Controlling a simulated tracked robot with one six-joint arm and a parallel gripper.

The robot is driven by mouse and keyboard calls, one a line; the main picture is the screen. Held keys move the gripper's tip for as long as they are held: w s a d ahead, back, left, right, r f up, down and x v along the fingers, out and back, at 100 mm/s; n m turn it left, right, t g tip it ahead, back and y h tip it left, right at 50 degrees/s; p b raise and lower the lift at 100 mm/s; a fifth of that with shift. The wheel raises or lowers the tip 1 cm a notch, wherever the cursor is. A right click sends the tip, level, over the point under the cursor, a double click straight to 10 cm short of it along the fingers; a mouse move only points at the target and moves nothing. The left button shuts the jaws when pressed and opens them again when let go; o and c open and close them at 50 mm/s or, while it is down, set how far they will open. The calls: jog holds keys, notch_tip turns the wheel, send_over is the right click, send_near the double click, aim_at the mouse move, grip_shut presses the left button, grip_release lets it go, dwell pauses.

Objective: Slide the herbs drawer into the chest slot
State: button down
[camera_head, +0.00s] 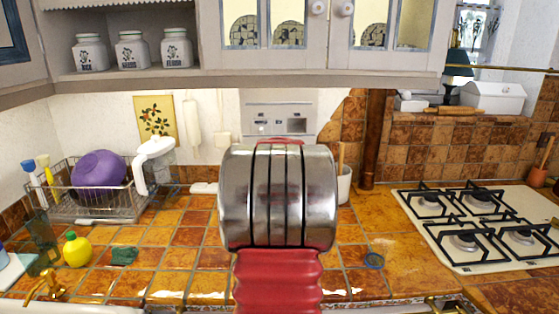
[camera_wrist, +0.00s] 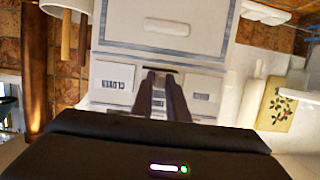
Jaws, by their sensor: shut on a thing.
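The pale chest (camera_head: 278,110) stands against the back wall in the head view, its lower part hidden behind my arm. It shows upside down in the wrist view (camera_wrist: 215,30), with a grey-edged lower front and small labelled drawers on each side of the middle. My gripper (camera_wrist: 163,76) is at the middle of that row, shut on what looks like the herbs drawer (camera_wrist: 157,104). The fingers cover most of its front. A dark gap shows by the fingertips. I cannot tell how deep the drawer is in its slot.
A utensil pot (camera_head: 344,183) stands right of the chest, and the gas hob (camera_head: 480,230) is farther right. A dish rack (camera_head: 85,205) with a purple bowl (camera_head: 98,169) is at left. The wall cabinet (camera_head: 300,60) hangs above. Tiled counter (camera_head: 180,255) is mostly clear in front.

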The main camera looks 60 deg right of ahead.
jog(key=shift+w+d, duration=0.25)
jog(key=shift+d, duration=0.1)
dwell(0.3)
jog(key=c, duration=1.6)
grip_release()
jog(key=shift+c, duration=0.2)
jog(key=v, duration=1.3)
jog(key=shift+s+a, duration=0.2)
jog(key=shift+a, duration=0.1)
jog(key=shift+s, duration=0.1)
